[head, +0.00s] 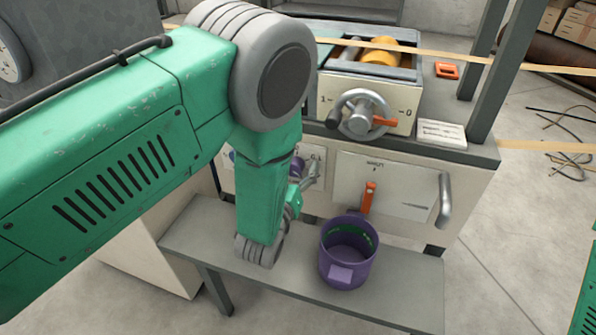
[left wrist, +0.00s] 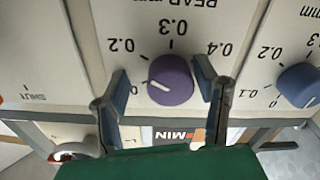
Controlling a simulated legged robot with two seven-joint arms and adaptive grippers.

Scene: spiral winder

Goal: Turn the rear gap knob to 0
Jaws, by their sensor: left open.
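The purple rear gap knob (left wrist: 171,80) sits on a pale panel marked REAR mm, which appears upside down in the left wrist view. Its dial shows 0, 0.2, 0.3 and 0.4. A white line on the knob's face points left, toward the low end of the scale; its exact reading is unclear. My left gripper (left wrist: 160,95) is open, one finger on each side of the knob, with small gaps visible. The left finger covers part of the dial. In the head view my left gripper (head: 309,177) is at the panel, partly hiding the purple knob (head: 297,167).
A blue knob (left wrist: 299,85) with its own scale is close to the right in the left wrist view. In the head view a purple bucket (head: 348,255) stands on the grey shelf (head: 400,287) below. A handwheel (head: 362,115) and an orange lever (head: 368,198) are nearby.

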